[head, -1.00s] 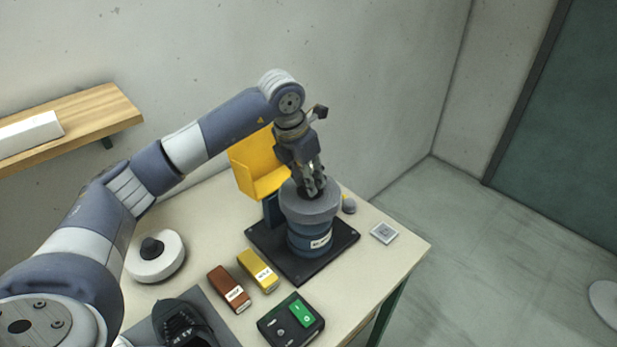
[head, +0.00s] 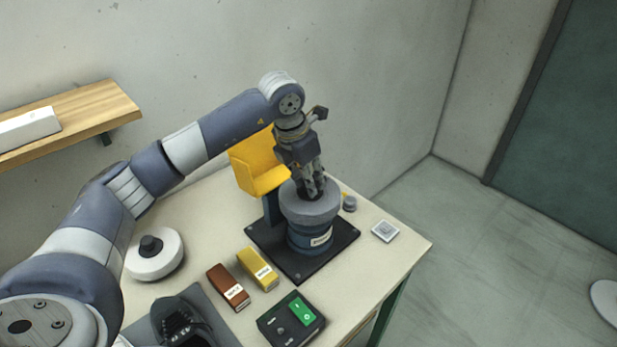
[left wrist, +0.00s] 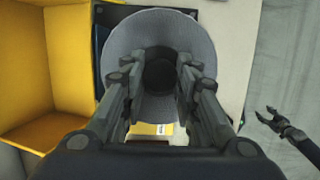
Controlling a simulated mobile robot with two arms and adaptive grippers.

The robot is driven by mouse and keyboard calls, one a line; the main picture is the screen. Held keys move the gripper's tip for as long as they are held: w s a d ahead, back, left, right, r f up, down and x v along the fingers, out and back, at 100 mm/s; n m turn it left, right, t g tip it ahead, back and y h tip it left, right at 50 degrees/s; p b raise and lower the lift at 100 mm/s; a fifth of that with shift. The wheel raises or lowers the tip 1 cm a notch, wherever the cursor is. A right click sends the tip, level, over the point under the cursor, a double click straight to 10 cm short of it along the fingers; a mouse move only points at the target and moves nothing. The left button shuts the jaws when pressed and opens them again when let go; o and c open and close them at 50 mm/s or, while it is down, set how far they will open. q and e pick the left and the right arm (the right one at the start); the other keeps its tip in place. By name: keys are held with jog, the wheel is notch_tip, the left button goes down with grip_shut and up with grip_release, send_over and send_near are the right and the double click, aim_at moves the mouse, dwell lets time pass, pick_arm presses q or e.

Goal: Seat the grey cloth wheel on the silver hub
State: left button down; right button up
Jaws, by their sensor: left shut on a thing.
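The grey cloth wheel (head: 310,209) is a thick grey disc with a dark core. It sits over the top of the blue machine body (head: 309,239); the silver hub is hidden beneath it, so I cannot tell whether the wheel is fully down. My left gripper (head: 313,192) points down from above and is shut on the dark core of the wheel. The wheel also shows in the left wrist view (left wrist: 119,45), with the fingers on both sides of the core. My right gripper (left wrist: 268,113) shows only in the left wrist view, open and empty, off to the right above the floor.
A yellow guard (head: 256,163) stands behind the machine on its black base plate (head: 345,240). A small grey round part (head: 350,203) and a square pad (head: 385,231) lie right. A white wheel (head: 155,266), brown and yellow bars, control box (head: 291,320) and shoe occupy the front.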

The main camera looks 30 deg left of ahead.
aim_at(300, 198)
pick_arm(q)
jog(key=c, duration=1.5)
grip_release()
jog(key=shift+r, duration=0.1)
jog(key=shift+p+v, duration=0.7)
jog(key=shift+v, duration=0.3)
jog(key=p+v, duration=0.4)
jog(key=v, duration=0.4)
jog(key=shift+s+r+p, duration=0.1)
jog(key=shift+r+p, duration=0.2)
jog(key=shift+r, duration=0.1)
